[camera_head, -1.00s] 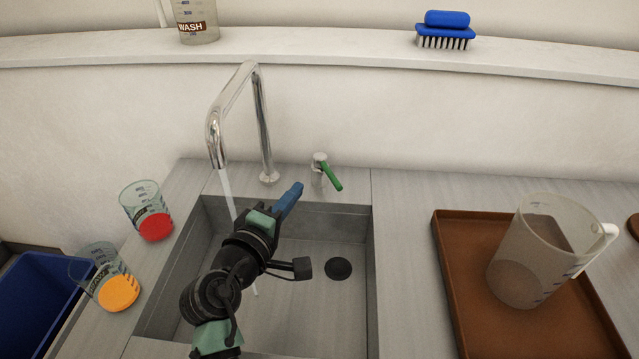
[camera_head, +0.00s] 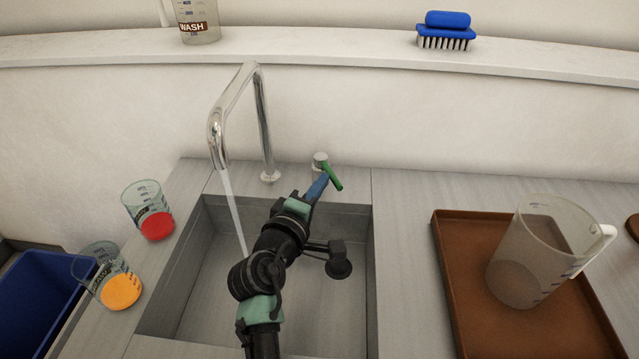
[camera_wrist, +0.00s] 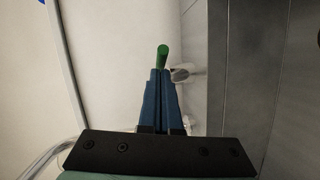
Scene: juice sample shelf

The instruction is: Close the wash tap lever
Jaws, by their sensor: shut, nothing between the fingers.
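The wash tap lever (camera_head: 333,177) is a green handle on a short metal post (camera_head: 320,160) behind the sink. It points toward the front right. My gripper (camera_head: 323,180) is shut and empty, with its blue fingertips right beside the lever on its left. In the wrist view the green lever (camera_wrist: 163,50) shows just beyond the tips of my shut fingers (camera_wrist: 160,72). I cannot tell whether they touch. The metal spout (camera_head: 216,130) stands left of the lever, and a stream of water (camera_head: 232,205) runs from it into the sink.
My arm reaches over the sink (camera_head: 190,250). Left of it stand a beaker with red (camera_head: 156,225) and one with orange (camera_head: 121,291) contents. A brown tray (camera_head: 450,270) with a clear pitcher (camera_head: 520,260) is at right. A blue brush (camera_head: 446,30) and a WASH bottle (camera_head: 197,25) stand on the ledge.

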